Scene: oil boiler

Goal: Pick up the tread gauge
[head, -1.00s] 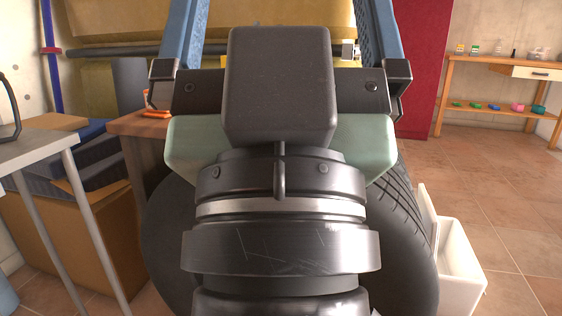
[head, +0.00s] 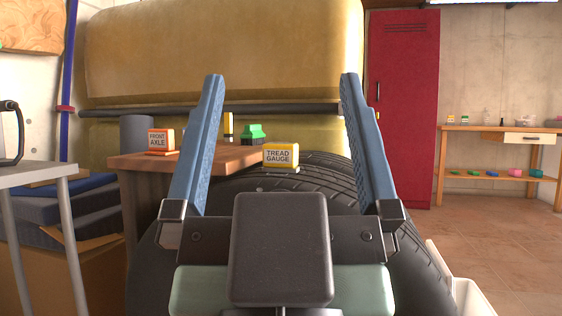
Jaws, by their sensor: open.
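A yellow sign reading "TREAD GAUGE" (head: 280,155) stands at the right end of a brown wooden table, by the top of a black tire (head: 310,180). A thin pale piece shows at the sign's foot; I cannot tell whether it is the gauge itself or the sign's base. My gripper (head: 282,80) is open and empty, its two blue fingers pointing up in the picture.
The wooden table (head: 135,162) holds an orange "FRONT AXLE" sign (head: 161,141) and a green object (head: 254,133). A grey table (head: 35,173) stands at left. A white bin (head: 470,297) is low at right. Open tiled floor (head: 490,230) lies right of the tire.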

